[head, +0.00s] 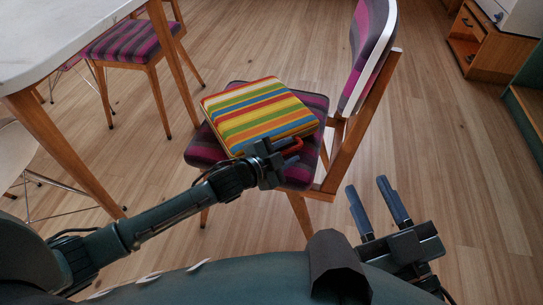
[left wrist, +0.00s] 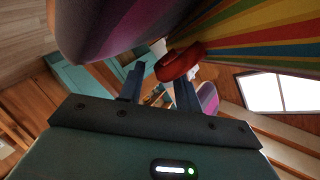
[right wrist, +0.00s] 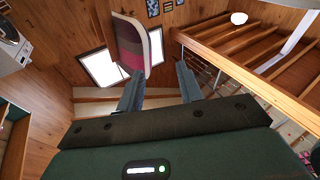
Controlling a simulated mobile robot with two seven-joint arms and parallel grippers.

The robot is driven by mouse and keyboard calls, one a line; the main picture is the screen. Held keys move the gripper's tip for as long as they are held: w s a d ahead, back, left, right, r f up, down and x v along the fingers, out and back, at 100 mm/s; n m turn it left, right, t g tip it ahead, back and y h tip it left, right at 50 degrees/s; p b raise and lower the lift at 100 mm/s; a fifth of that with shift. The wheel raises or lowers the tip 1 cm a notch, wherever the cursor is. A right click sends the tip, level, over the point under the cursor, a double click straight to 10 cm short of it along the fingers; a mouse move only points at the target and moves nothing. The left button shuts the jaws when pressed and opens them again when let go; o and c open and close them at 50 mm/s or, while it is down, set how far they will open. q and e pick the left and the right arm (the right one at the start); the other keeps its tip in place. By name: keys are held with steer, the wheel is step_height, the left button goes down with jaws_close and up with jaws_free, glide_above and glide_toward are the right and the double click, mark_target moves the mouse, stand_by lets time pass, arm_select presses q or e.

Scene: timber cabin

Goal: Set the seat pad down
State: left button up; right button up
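The seat pad (head: 258,108) is a square cushion with bright rainbow stripes. In the head view it lies over the purple-and-grey striped seat of a wooden chair (head: 205,150), turned slightly against the seat. A red loop handle (head: 292,146) is at its near right edge. My left gripper (head: 280,160) is at this handle; in the left wrist view its fingers stand apart, with the red handle (left wrist: 180,62) at the tips and the pad (left wrist: 250,40) at upper right. My right gripper (head: 380,205) is open and empty, to the right of the chair.
A white-topped table (head: 55,35) stands at upper left, with another striped chair (head: 130,42) beside it. The chair's backrest (head: 368,45) rises behind the pad on the right. Wooden cabinets (head: 478,45) are at upper right. The floor (head: 450,170) on the right is clear.

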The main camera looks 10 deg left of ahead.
arm_select(q)
steer(key=p+v, duration=0.3)
steer(key=v, duration=0.7)
steer(key=shift+s+a, duration=0.2)
arm_select(e)
steer(key=shift+s+d+f+n+h, duration=0.25)
steer(key=shift+d+f+n+h, duration=0.05)
steer(key=shift+d, duration=0.05)
arm_select(q)
steer(key=shift+r, duration=0.15)
arm_select(e)
steer(key=shift+w+r, duration=0.1)
